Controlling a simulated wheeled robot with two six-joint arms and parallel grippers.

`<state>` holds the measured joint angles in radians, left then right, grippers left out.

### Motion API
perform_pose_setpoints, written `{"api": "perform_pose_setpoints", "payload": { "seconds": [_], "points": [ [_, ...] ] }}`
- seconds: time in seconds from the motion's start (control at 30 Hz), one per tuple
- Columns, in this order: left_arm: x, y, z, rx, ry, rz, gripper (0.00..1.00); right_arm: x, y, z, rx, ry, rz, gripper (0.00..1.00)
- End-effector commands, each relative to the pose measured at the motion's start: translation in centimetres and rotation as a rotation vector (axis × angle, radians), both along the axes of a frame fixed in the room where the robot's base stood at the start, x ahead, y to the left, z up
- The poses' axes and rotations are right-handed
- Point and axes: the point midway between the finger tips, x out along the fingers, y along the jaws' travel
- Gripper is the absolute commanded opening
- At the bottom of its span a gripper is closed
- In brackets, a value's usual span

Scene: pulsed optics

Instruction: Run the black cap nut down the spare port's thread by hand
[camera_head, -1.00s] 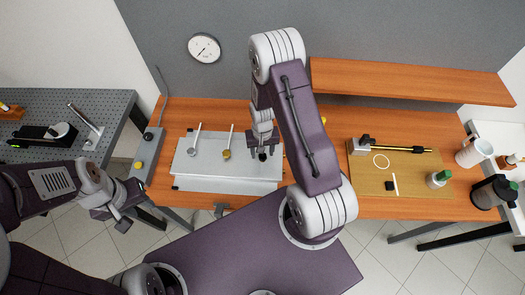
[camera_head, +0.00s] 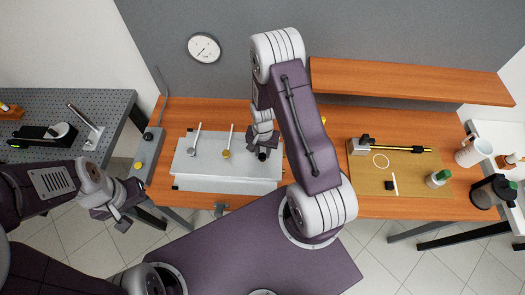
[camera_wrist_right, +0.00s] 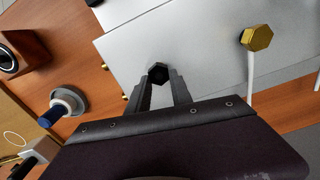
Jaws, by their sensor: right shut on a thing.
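The black cap nut (camera_wrist_right: 158,72) is a hexagon held between the fingertips of my right gripper (camera_wrist_right: 163,88) in the right wrist view. In the head view the black nut (camera_head: 263,156) shows at the tip of my right gripper (camera_head: 262,149), over the right part of the grey metal box (camera_head: 210,172). The spare port and its thread are hidden under the nut, and I cannot tell how far down the nut sits. My left gripper (camera_head: 124,218) hangs off the bench's front left, away from the box; its jaws are too unclear to read.
A brass hex fitting (camera_head: 227,154) and a silver one (camera_head: 191,150), each with a white stem, stand left of the nut. A tan board (camera_head: 420,187) with a black-and-gold tool (camera_head: 398,148) lies at right. A shelf (camera_head: 410,82) is behind.

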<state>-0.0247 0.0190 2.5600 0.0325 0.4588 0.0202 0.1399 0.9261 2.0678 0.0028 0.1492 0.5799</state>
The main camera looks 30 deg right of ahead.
Motion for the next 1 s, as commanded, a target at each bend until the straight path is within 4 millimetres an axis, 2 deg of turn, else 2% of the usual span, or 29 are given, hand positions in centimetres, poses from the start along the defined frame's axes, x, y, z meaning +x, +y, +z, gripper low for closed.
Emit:
{"api": "perform_pose_setpoints", "payload": {
  "seconds": [0.13,0.3,0.37,0.67,0.9,1.0],
  "points": [
    [0.0,0.0,0.12,0.0,0.0,0.0,0.36,0.11,-0.06,0.15,-0.001,-0.004,-0.055,0.0],
    [0.0,-0.01,0.25,0.0,0.0,0.0,0.36,-0.03,-0.19,0.13,-0.001,-0.003,-0.343,0.0],
    [0.0,0.0,0.26,0.0,0.0,0.0,0.36,-0.04,-0.21,0.12,-0.001,-0.003,-0.399,0.0],
    [0.0,0.0,0.28,0.0,0.0,0.0,0.36,0.03,-0.24,0.18,-0.001,-0.006,-0.442,0.0],
    [0.0,0.0,0.28,0.0,0.0,0.0,0.36,-0.16,-0.31,0.13,-0.001,-0.007,-0.804,0.0],
    [0.0,0.0,0.29,0.0,0.0,0.0,0.36,-0.16,-0.32,0.15,-0.001,-0.008,-0.843,0.0]
  ]
}}
